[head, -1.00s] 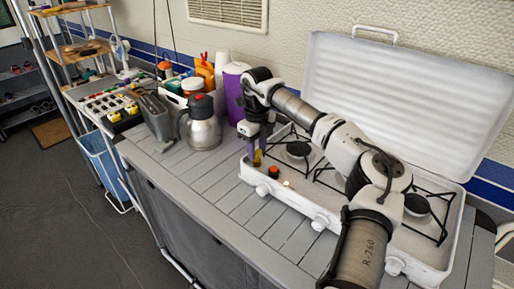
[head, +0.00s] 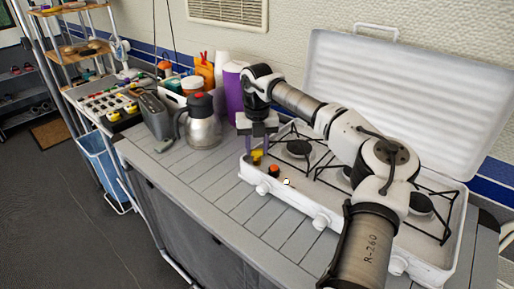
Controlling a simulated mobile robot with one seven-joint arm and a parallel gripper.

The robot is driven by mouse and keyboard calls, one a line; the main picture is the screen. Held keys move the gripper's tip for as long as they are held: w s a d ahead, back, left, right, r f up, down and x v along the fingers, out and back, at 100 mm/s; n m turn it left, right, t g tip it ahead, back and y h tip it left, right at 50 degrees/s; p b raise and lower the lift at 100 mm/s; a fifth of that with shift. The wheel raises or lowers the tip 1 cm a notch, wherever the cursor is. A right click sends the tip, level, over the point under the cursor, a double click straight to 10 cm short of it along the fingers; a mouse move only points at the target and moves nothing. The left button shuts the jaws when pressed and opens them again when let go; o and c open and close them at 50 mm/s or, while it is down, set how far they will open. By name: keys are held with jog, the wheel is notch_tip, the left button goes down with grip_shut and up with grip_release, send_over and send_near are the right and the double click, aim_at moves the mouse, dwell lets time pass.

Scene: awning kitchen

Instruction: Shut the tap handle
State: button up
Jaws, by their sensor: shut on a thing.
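The tap handle (head: 257,156) looks like a small yellow piece at the left end of the white camp stove (head: 292,196). My gripper (head: 257,146) points down over that end, with its fingers right at the yellow handle. It appears shut on the handle, though the contact is small and partly hidden by the fingers. An orange-red knob (head: 274,170) stands just to the right of and nearer than the handle.
The stove's white lid (head: 400,105) stands open behind my arm. Black burner grates (head: 299,148) lie right of the gripper. A steel jug (head: 204,130) and a purple cylinder (head: 233,92) stand to the left. The grey slatted counter (head: 235,205) is clear in front.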

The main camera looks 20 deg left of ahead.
jog(key=m+b, duration=0.1)
jog(key=m, duration=0.4)
jog(key=shift+m+b, duration=0.45)
jog(key=shift+m, duration=1.55)
jog(key=shift+r, duration=0.1)
jog(key=o, duration=0.7)
notch_tip(320, 180, up, 14)
jog(key=b, duration=0.1)
